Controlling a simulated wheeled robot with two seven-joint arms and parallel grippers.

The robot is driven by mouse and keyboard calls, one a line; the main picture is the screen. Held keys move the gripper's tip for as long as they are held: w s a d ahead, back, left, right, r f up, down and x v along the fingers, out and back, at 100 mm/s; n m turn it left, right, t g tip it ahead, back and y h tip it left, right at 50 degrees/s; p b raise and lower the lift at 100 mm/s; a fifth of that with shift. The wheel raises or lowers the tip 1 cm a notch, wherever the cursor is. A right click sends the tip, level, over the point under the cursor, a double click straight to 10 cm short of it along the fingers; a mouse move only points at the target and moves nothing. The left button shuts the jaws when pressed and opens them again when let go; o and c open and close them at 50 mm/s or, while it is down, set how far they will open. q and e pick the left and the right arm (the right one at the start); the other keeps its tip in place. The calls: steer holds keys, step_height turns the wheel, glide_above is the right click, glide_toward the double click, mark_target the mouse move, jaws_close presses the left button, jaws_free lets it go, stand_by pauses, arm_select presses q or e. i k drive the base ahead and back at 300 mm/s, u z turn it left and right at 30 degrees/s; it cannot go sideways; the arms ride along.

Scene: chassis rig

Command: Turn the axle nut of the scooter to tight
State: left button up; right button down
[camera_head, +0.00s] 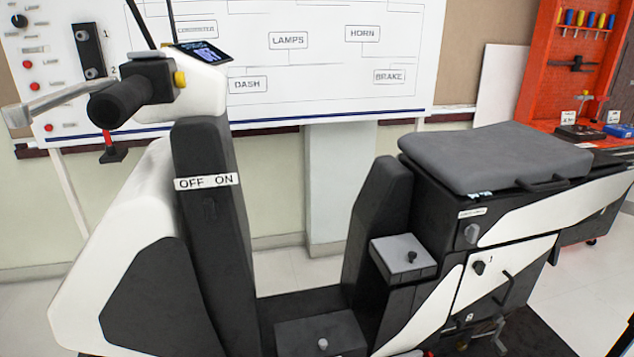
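The white and dark grey scooter (80,270) fills the view, with its handlebar grip (120,100) at the left and its grey seat (490,155) at the right. Its front panel carries an OFF/ON label (206,182). Metal parts (495,335) show low at the scooter's rear, near the bottom edge. I cannot make out the axle nut or its tight mark; the lower part of the scooter is cut off by the frame. Neither of my grippers is in view.
A white wiring board (330,60) with labels such as LAMPS and HORN hangs behind the scooter. An orange tool rack (575,60) stands at the far right, with a bench holding a blue box (618,130).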

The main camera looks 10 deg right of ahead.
mark_target(497, 318)
steer(key=z, duration=2.75)
steer(key=i, duration=2)
steer(key=u, duration=3.45)
